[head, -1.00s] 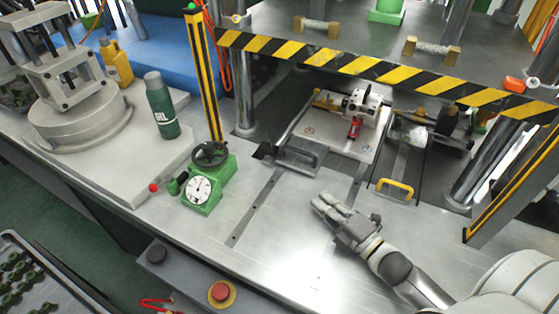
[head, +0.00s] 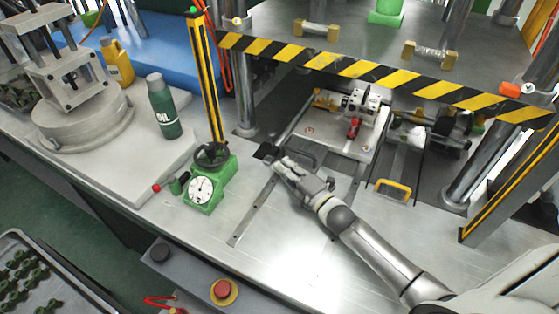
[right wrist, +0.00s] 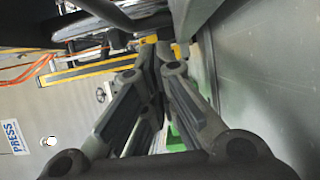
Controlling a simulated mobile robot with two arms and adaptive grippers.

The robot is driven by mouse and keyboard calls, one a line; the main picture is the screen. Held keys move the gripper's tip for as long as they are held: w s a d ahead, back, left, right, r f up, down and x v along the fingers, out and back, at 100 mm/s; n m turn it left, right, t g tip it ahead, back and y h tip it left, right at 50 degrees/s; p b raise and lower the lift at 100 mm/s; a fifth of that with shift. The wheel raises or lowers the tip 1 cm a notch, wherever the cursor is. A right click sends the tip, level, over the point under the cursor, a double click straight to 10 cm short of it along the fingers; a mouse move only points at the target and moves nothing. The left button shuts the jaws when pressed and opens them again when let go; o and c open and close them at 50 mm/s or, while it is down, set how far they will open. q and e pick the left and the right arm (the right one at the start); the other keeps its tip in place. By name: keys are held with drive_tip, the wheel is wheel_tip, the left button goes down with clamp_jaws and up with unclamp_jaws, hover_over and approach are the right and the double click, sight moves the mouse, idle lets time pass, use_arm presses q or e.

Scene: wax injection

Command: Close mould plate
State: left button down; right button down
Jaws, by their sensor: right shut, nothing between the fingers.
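The mould plate (head: 340,137) is a flat light-grey metal plate under the press, with a mechanism and a red part on it. A dark grey handle (head: 303,152) is at its front edge. My right gripper (head: 280,165) is shut and empty, just in front of the handle's left part. The head view does not show whether they touch. The right wrist view shows the shut fingers (right wrist: 158,52), with a dark bar (right wrist: 110,14) above them. My left gripper is not in view.
The press's striped beam (head: 380,75) hangs over the plate, between steel columns (head: 243,100). A second slide with a yellow handle (head: 394,188) is to the right. A green dial gauge (head: 205,190) stands left of my gripper.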

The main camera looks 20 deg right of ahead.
sight(284, 156)
drive_tip(key=shift+x, duration=1.3)
drive_tip(key=shift+w+d+b, duration=0.65)
drive_tip(key=shift+w+d, duration=0.05)
drive_tip(key=shift+d, duration=0.15)
drive_tip(key=shift+w+d, duration=0.2)
drive_tip(key=shift+d, duration=0.05)
